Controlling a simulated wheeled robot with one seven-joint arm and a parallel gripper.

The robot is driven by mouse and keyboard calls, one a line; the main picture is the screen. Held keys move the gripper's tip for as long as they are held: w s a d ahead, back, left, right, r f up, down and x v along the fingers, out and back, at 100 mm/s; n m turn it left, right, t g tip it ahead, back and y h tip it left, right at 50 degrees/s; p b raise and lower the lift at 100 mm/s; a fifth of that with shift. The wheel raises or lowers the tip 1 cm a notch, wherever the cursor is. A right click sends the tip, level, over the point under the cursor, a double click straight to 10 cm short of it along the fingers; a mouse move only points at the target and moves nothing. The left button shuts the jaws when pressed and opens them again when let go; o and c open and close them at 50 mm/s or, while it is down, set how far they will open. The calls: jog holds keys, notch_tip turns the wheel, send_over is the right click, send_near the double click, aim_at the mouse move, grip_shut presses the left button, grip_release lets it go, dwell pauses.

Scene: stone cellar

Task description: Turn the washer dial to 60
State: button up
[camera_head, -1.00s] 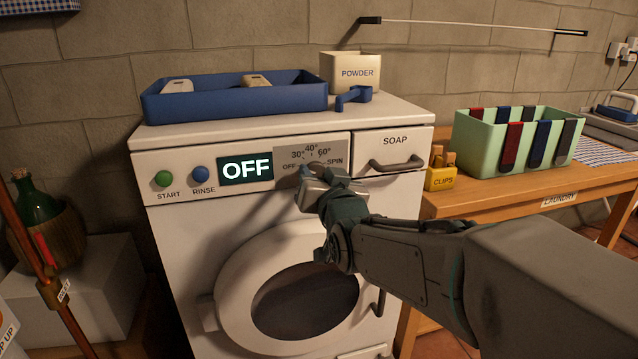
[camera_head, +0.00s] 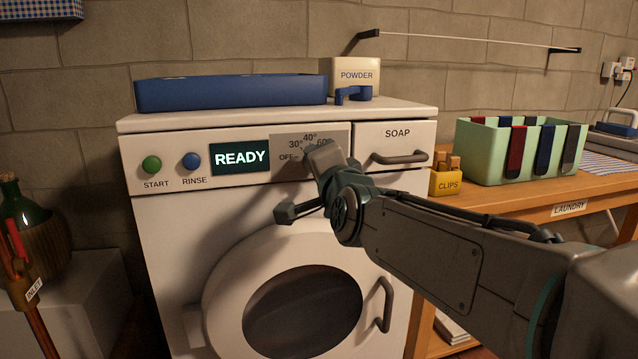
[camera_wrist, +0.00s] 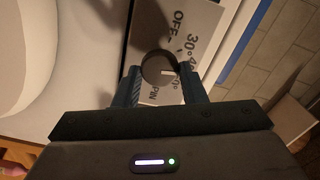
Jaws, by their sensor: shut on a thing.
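The washer (camera_head: 230,230) stands in front of me. Its display (camera_head: 240,158) reads READY. The dial panel (camera_head: 283,144) shows OFF, 30°, 40° and part of 60°; my gripper (camera_head: 322,158) covers SPIN and the dial in the head view. In the wrist view the round dark dial (camera_wrist: 157,66) sits between my two blue fingers, which are shut on it. A short light mark on the dial lies on the side of the 40° and 60° labels; I cannot tell exactly which it points at.
A green START button (camera_head: 151,164) and a blue RINSE button (camera_head: 191,161) are left of the display. The SOAP drawer (camera_head: 395,143) is right of the panel. A blue tray (camera_head: 230,94) and POWDER box (camera_head: 357,72) stand on top. The round door (camera_head: 225,285) is below.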

jog(key=shift+f+m+b, duration=0.15)
jog(key=shift+m+b, duration=2.5)
jog(key=shift+m, duration=2.25)
jog(key=o, duration=1)
